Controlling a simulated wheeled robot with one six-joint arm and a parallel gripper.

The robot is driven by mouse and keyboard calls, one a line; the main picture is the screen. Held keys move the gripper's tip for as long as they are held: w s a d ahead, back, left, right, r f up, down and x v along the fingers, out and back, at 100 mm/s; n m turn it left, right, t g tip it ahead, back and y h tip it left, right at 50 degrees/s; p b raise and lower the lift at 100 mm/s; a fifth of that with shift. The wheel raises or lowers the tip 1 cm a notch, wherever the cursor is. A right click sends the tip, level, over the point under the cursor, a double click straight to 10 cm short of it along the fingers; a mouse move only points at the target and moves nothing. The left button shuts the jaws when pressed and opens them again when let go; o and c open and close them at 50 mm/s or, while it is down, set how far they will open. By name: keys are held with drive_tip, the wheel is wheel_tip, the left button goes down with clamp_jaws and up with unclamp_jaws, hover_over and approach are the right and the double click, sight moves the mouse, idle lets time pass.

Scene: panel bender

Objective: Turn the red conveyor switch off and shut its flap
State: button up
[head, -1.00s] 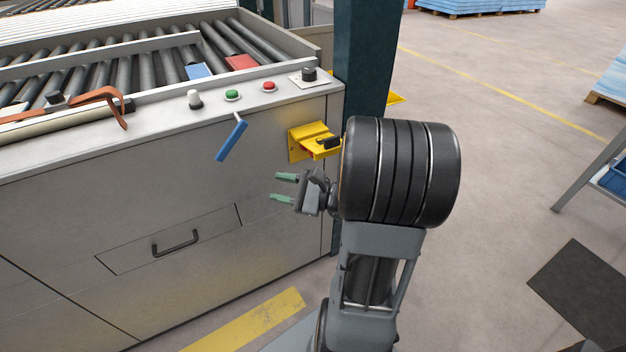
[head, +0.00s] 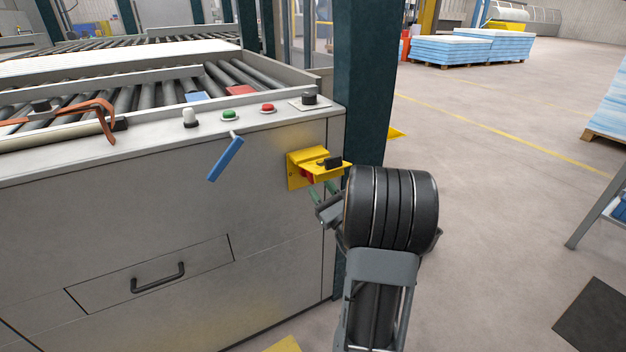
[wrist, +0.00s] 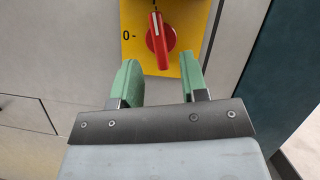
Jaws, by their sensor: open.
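The red switch (wrist: 160,40) sits on a yellow plate (wrist: 190,22). In the wrist view its grip stands nearly upright, with its white line towards the top, and a "0-" mark is printed to its left. In the head view the red switch (head: 308,176) is partly hidden under the yellow flap (head: 318,158), which sticks out from the plate, open, with a black piece on top. My gripper (head: 322,190) is just below the flap, facing the switch. In the wrist view my gripper (wrist: 160,76) is open and empty, its green fingers lined up either side of the switch's lower end.
A dark green post (head: 365,100) stands close to the right of the switch. A blue-handled lever (head: 226,158) hangs on the cabinet front to the left. Green (head: 231,116) and red (head: 267,108) buttons sit on the ledge above.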

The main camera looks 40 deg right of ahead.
sight(312, 177)
drive_tip(key=shift+x, duration=2.3)
clamp_jaws()
